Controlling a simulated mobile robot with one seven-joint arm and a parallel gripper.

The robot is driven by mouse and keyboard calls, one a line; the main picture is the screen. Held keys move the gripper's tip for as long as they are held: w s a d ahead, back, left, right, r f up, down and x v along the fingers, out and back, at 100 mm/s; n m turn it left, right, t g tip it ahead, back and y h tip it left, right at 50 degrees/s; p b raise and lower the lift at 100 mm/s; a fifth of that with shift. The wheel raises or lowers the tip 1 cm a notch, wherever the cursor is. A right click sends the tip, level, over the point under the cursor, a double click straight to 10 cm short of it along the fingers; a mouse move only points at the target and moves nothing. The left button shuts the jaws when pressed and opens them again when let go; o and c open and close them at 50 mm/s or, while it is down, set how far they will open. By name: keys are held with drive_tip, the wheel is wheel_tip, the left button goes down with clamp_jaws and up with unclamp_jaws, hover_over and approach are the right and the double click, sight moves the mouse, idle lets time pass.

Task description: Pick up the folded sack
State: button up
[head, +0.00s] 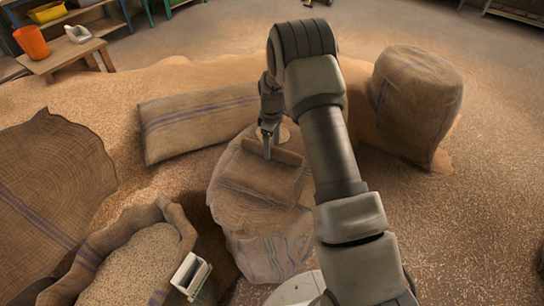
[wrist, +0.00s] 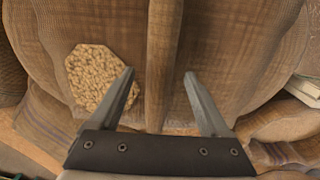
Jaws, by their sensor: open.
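The folded sack (head: 258,178) is brown burlap and lies on top of a full, standing sack (head: 262,238) in the middle of the head view. A raised ridge of it (wrist: 164,50) runs upright between my fingers in the wrist view. My gripper (head: 267,152) points down over the far part of the folded sack. In the wrist view my gripper (wrist: 159,74) is open, with one finger on each side of the ridge and visible gaps to both. Whether the fingertips touch the cloth below cannot be told.
An open sack of grain (head: 140,268) with a white scoop (head: 190,275) stands at the front left. A full sack (head: 195,122) lies behind, and another (head: 415,100) stands right of my arm. Loose grain covers the floor. A wooden bench (head: 68,55) is at the back left.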

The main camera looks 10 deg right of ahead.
drive_tip(key=shift+f, duration=0.6)
clamp_jaws()
drive_tip(key=shift+w+r, duration=0.1)
idle(0.8)
